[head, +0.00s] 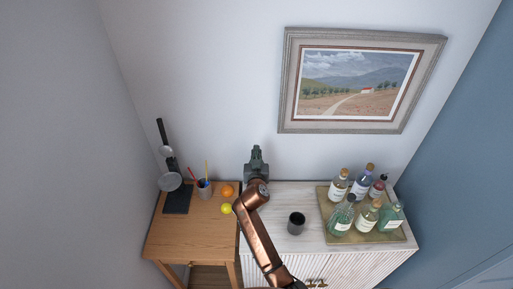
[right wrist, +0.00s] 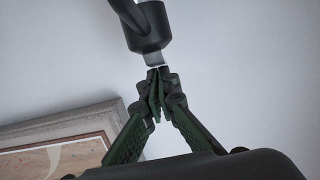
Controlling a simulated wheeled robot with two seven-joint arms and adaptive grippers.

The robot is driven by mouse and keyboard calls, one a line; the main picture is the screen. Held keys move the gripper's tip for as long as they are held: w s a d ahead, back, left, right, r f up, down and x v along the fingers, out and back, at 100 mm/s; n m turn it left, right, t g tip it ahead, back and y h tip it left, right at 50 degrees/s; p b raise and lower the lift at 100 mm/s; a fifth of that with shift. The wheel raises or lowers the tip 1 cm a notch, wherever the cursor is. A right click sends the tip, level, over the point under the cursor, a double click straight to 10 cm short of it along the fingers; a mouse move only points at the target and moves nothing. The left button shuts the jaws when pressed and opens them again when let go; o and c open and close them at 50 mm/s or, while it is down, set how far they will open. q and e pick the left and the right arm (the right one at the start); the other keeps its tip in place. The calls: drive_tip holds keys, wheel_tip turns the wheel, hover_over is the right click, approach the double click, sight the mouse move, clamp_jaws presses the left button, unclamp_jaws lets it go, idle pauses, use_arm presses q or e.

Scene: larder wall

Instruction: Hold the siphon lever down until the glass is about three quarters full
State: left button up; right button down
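My right gripper (head: 257,155) is at the back left of the white cabinet, near the wall, with its arm coming up from below. In the right wrist view its green-padded fingers (right wrist: 158,82) meet at the tips, with nothing visible between them. A black fitting with a grey flat tip (right wrist: 153,58) is just beyond the fingertips; I cannot tell if it is the siphon lever, or whether they touch. No siphon can be made out in the head view; the gripper and arm may hide it. A dark grey tumbler (head: 296,223) stands on the cabinet; its fill cannot be seen. My left gripper is not in view.
A tray (head: 387,237) with several bottles stands on the right of the cabinet (head: 283,197). The wooden table (head: 198,236) on the left holds a black stand (head: 177,201), a pencil cup (head: 205,190), an orange (head: 227,191) and a lemon (head: 226,209). A framed picture (head: 357,82) hangs behind.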

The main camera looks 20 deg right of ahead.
drive_tip(key=shift+v, duration=1.95)
drive_tip(key=shift+f, duration=0.1)
